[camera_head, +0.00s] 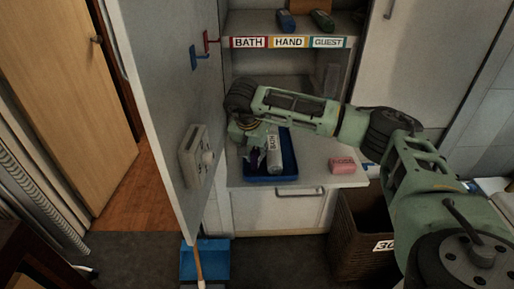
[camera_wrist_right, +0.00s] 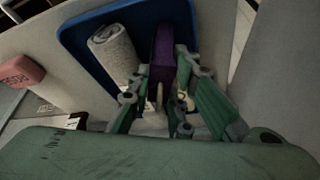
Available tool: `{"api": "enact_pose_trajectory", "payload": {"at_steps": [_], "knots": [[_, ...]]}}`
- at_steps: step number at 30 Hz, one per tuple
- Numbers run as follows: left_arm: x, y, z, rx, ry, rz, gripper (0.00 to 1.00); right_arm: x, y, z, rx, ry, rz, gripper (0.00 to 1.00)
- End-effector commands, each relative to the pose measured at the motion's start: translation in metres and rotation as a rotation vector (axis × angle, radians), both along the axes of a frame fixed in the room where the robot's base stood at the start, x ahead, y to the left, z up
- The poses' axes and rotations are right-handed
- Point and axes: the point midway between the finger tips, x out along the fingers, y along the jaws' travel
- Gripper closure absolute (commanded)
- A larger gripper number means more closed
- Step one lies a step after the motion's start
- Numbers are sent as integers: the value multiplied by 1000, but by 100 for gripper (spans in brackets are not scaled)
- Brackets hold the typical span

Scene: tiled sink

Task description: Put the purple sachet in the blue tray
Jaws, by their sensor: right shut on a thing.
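The blue tray (camera_head: 287,152) lies on the white counter of the cabinet; its blue floor and rim (camera_wrist_right: 75,40) also show in the wrist view. The purple sachet (camera_wrist_right: 162,50) stands between the fingers of my right gripper (camera_wrist_right: 162,82), which is shut on it. The sachet appears over or in the tray, beside a grey roll; I cannot tell whether it touches the tray floor. In the head view my right gripper (camera_head: 256,155) reaches down at the tray's left side, and the sachet is largely hidden there. My left gripper is not in view.
The grey labelled roll (camera_head: 274,153) lies in the tray. A pink block (camera_head: 343,165) sits on the counter to the right. An open door panel (camera_head: 170,100) stands close on the left. Labelled shelves (camera_head: 289,42) are behind, and a brown basket (camera_head: 355,235) is below.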

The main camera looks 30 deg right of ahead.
Motion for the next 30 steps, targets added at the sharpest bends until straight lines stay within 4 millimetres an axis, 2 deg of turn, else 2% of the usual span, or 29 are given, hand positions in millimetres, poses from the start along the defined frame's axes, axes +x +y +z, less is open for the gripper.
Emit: {"api": "enact_pose_trajectory", "payload": {"at_steps": [5, 6, 8, 20, 23, 30], "knots": [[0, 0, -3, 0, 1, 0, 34, 0, 0, -4, 0, 0, 0, 100], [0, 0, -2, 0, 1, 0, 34, 0, 0, -3, 0, 0, 0, 79], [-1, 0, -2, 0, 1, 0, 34, 0, 0, -2, 0, 0, 0, 74], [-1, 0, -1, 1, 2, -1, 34, 0, 1, 4, 1, -1, 0, 74], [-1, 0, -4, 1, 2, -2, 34, -2, 5, 16, 1, -4, 2, 74], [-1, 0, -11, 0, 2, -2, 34, -14, 22, 64, 1, -6, 2, 74]]}}
